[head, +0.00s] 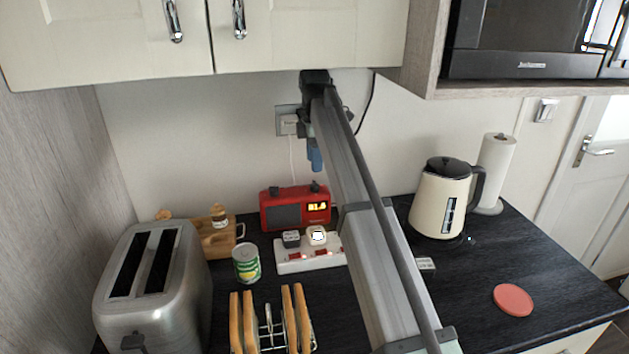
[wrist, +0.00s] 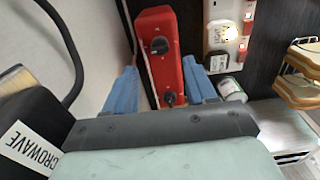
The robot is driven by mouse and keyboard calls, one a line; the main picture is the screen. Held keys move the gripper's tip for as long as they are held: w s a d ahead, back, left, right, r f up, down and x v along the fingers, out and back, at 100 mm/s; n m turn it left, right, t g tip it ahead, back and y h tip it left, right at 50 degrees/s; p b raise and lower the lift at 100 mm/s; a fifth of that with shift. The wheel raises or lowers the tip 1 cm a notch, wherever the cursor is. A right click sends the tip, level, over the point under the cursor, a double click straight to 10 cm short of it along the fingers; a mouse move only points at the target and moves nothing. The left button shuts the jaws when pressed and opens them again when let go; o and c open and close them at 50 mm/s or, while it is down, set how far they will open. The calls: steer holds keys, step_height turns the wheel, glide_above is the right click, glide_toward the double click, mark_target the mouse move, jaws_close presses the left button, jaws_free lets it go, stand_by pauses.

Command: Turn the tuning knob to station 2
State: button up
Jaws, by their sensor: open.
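The red radio (head: 295,208) stands against the back wall, its small display lit with orange digits I cannot read surely. Two dark knobs sit on its top. The right knob (head: 315,187) is the larger round one in the wrist view (wrist: 158,45), with a bar-shaped grip. The left knob (head: 273,190) is the smaller one in the wrist view (wrist: 170,98). I cannot tell from markings which one tunes. My gripper (head: 316,158) is open and empty above the radio's right part, its blue fingers (wrist: 160,66) pointing down. I see no contact with either knob.
A white power strip (head: 295,265) with plugs lies before the radio. A tin (head: 246,264), toast rack (head: 269,331) and toaster (head: 154,280) stand left and front. A kettle (head: 438,205) stands right. Cupboards (head: 300,35) overhang; a plug labelled microwave (wrist: 35,145) is close to my gripper.

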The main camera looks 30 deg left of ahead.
mark_target(315, 182)
steer(key=shift+f, duration=3.65)
steer(key=shift+c, duration=0.5)
jaws_close()
